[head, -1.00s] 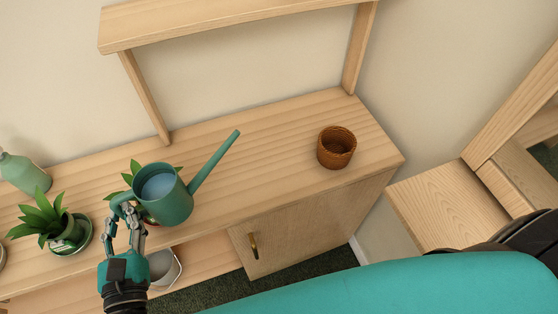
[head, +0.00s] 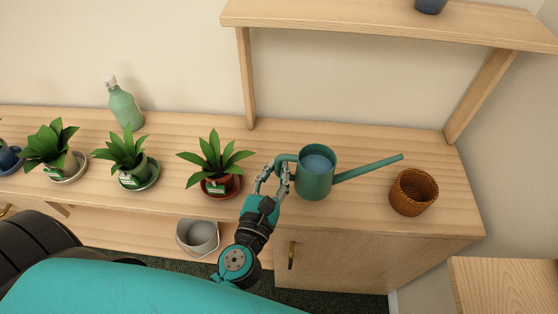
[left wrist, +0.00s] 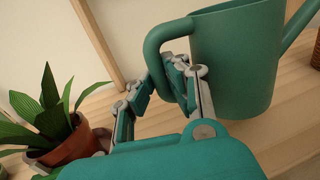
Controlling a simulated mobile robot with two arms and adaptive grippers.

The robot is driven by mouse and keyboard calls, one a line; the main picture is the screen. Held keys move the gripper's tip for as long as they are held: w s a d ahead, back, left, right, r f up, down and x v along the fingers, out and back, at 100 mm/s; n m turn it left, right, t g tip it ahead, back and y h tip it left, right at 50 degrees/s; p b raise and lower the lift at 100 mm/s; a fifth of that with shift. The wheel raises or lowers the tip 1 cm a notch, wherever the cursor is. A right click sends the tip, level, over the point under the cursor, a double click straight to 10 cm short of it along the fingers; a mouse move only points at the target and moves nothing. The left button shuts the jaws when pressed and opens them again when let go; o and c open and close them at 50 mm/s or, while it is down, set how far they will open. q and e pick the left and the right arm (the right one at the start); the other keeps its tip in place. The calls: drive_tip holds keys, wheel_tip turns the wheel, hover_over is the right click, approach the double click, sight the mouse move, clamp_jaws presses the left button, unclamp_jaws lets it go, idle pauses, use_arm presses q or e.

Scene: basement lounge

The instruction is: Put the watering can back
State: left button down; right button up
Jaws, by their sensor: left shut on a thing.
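The green watering can (head: 317,180) has water in it, and its long spout points right. In the head view it is upright at the right part of the wooden counter, between a potted plant and a wicker basket. My left gripper (head: 273,181) is shut on its handle at the left side. In the left wrist view the fingers (left wrist: 165,85) are at the can's handle (left wrist: 158,50), with the can body (left wrist: 240,60) beyond. I cannot tell whether the can's base touches the counter. My right gripper is not in view.
The wicker basket (head: 413,192) stands right of the can, near the spout tip. Several potted plants, including one in a red pot (head: 220,186), line the counter (head: 270,150) to the left. A green bottle (head: 124,106) stands behind them. A raised shelf (head: 380,24) spans above.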

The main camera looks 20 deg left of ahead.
use_arm(q)
drive_tip(key=w, duration=0.1)
drive_tip(key=w+a, duration=0.1)
drive_tip(key=shift+w, duration=0.35)
drive_tip(key=shift+w+f, duration=0.15)
drive_tip(key=shift+f, duration=0.05)
wheel_tip(320, 180, down, 4)
drive_tip(key=shift+r+b, duration=0.2)
drive_tip(key=shift+b, duration=0.85)
drive_tip(key=shift+r, duration=0.1)
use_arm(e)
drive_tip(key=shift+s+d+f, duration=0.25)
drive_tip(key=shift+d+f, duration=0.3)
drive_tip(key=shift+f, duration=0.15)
use_arm(q)
drive_tip(key=c, duration=1.8)
unclamp_jaws()
drive_tip(key=o, duration=0.4)
